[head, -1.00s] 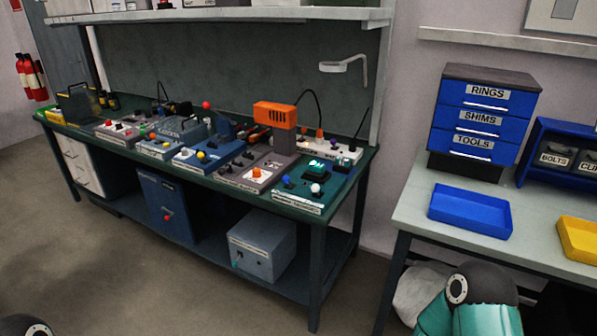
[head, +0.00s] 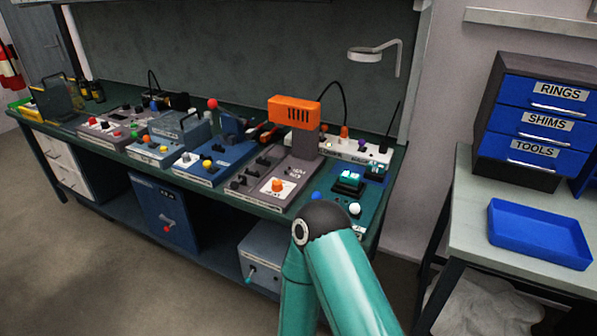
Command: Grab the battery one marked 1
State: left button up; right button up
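I cannot read a battery marked 1 anywhere. Small black and yellow upright items (head: 92,91) stand at the far left back of the green workbench (head: 383,215); they are too small to identify or read. Part of my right arm, teal with a dark joint, rises at the bottom centre and covers the bench's right front corner. Neither gripper is in view, so their openings do not show.
An orange-headed device (head: 295,112), a blue control unit (head: 215,160) and several knobbed boxes crowd the bench. A grey box (head: 262,250) sits on its lower shelf. At right, a pale table (head: 470,215) holds a blue tray (head: 540,235) and a labelled drawer cabinet (head: 535,125).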

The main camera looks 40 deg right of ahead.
aim_at(349, 182)
jog(key=i, duration=0.85)
jog(key=z, duration=0.75)
jog(key=i, duration=0.5)
jog(key=z, duration=0.45)
jog(key=k, duration=0.9)
jog(key=z, duration=0.15)
jog(key=i, duration=0.9)
jog(key=u, duration=0.05)
